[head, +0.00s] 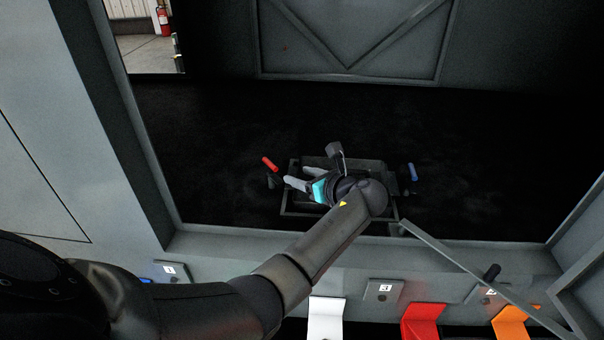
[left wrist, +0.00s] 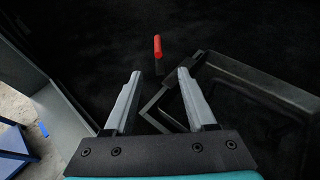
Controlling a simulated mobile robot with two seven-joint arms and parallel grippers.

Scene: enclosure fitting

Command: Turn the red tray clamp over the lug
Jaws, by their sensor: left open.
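The red tray clamp (head: 270,163) has a red grip and stands at the left side of the dark tray frame (head: 288,212) inside the enclosure. In the left wrist view the red clamp (left wrist: 157,47) stands ahead, in line with the gap between my fingers. My left gripper (head: 291,177) is open and empty, just right of the clamp in the head view and apart from it. The tray frame also shows in the left wrist view (left wrist: 265,84). The lug cannot be made out. My right gripper is not in view.
A blue-handled clamp (head: 412,172) stands at the tray's right side. The enclosure's front sill (head: 460,258) runs below my left arm. White (head: 326,318), red (head: 422,322) and orange (head: 512,322) pieces stand in front. A grey bar (head: 470,265) slants across the right. The dark floor behind the tray is clear.

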